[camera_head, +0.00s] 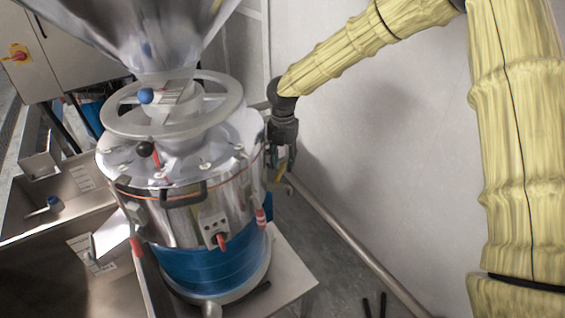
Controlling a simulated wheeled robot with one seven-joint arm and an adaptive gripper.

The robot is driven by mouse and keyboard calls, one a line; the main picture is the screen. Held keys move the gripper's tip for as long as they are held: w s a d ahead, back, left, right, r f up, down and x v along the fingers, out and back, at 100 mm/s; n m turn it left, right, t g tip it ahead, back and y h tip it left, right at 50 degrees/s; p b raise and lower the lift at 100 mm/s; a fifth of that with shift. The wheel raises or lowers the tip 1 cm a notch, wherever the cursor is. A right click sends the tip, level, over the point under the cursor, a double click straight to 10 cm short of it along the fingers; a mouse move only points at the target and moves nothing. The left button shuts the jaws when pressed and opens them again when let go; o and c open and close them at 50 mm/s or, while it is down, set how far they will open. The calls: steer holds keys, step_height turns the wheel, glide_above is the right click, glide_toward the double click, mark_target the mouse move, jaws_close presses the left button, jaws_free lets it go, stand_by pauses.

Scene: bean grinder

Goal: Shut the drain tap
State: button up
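The bean grinder (195,215) is a round steel machine with a blue lower band. My gripper (281,165) points down close against the right side of the grinder, next to the wall. A small yellowish piece (281,174) shows at its fingertips; it may be the drain tap's handle, but it is too small and partly hidden to be sure. I cannot tell whether the fingers are open, or shut on it. A red-tipped lever (221,241) sits on a bracket on the grinder's front, and another red handle (261,219) is on its right side.
A steel hopper (150,30) and a large handwheel (170,105) stand above the grinder. Steel troughs (60,190) and a control cabinet (30,60) are at the left. A pale wall (400,150) and a floor-level pipe (350,240) bound the right.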

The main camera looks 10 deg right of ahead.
mark_target(283, 166)
step_height(283, 166, up, 11)
stand_by(0.4)
steer(key=shift+f, duration=0.1)
